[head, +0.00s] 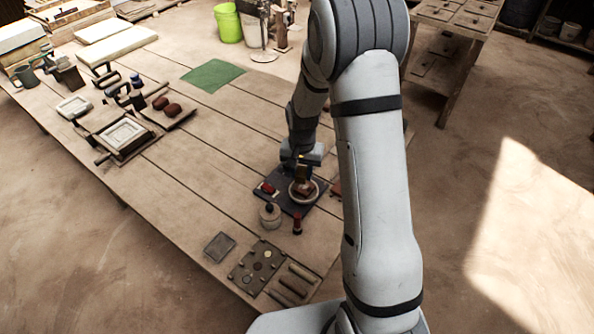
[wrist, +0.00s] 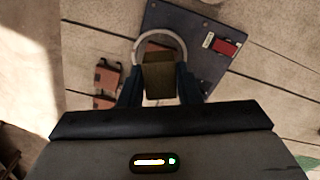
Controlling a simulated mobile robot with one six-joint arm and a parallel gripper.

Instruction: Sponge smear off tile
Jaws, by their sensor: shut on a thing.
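My gripper (head: 303,165) is at the front right of the table, low over a dark board. In the wrist view its two fingers (wrist: 160,88) are shut on a brownish block, the sponge (wrist: 160,72). The sponge is over a round pale-rimmed dish (wrist: 181,42), which stands on the board's edge. Something reddish brown shows inside the rim, mostly hidden by the sponge. I cannot tell whether the sponge touches it. No smear can be made out. Two reddish-brown tile-like pieces (wrist: 107,77) lie beside the dish in the wrist view.
The dark board (wrist: 185,20) also bears a small red object (wrist: 226,46). A lidded jar (head: 270,215) and a red-topped upright tool (head: 297,224) stand close in front. A tool plate (head: 255,266) lies nearer. The table's middle is clear up to a green mat (head: 212,75).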

